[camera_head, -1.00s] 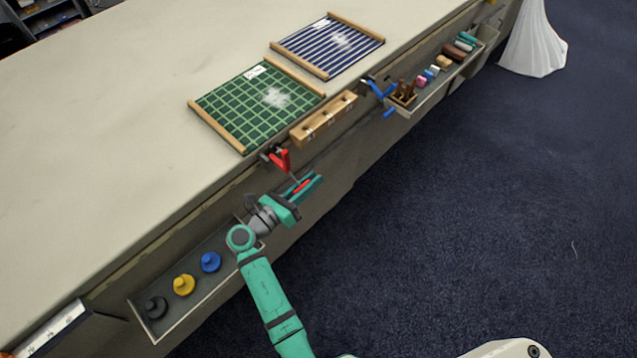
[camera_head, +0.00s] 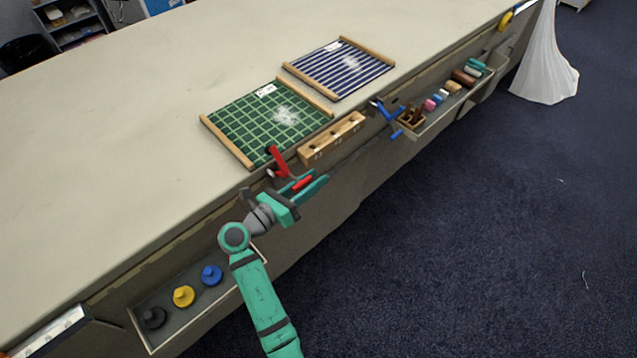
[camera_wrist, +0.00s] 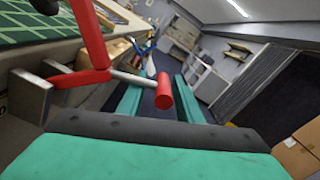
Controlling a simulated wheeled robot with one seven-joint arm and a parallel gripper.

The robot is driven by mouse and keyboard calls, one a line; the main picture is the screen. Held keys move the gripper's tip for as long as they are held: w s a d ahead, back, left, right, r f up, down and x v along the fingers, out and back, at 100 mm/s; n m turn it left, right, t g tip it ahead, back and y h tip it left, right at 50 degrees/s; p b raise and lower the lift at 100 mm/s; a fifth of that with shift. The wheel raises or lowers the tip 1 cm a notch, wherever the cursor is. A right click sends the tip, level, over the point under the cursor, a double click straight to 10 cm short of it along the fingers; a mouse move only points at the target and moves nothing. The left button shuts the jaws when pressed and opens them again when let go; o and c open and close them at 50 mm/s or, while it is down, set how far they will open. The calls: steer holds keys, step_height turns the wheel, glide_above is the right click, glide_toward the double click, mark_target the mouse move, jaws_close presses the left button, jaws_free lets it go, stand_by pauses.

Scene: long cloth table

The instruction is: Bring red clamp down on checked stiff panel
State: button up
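The checked stiff panel (camera_head: 240,115) is green with a light grid and wooden side strips, flat on the table; its corner shows in the wrist view (camera_wrist: 35,20). The red clamp (camera_head: 276,160) is at the front edge, by the panel's near corner. In the wrist view, its red arm (camera_wrist: 92,40) rises at left, with grey pads beside it and a rod ending in a red handle (camera_wrist: 163,92). Contact of the clamp's jaw with the panel cannot be told.
A wooden block with holes (camera_head: 332,140) sits on the edge right of the clamp. A blue clamp (camera_head: 387,112) is farther right, beside a tray of small items (camera_head: 440,115). A striped panel (camera_head: 340,68) lies behind. Knobs stand in a lower tray (camera_head: 190,318). The table's left is clear.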

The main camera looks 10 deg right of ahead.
steer(key=shift+w+a, duration=0.2)
steer(key=shift+a, duration=0.05)
steer(key=shift+s+a, duration=0.45)
steer(key=v, duration=1.1)
stand_by(0.6)
steer(key=shift+a, duration=0.15)
steer(key=v, duration=1)
steer(key=shift+s+a, duration=0.2)
steer(key=shift+a, duration=0.05)
stand_by(0.4)
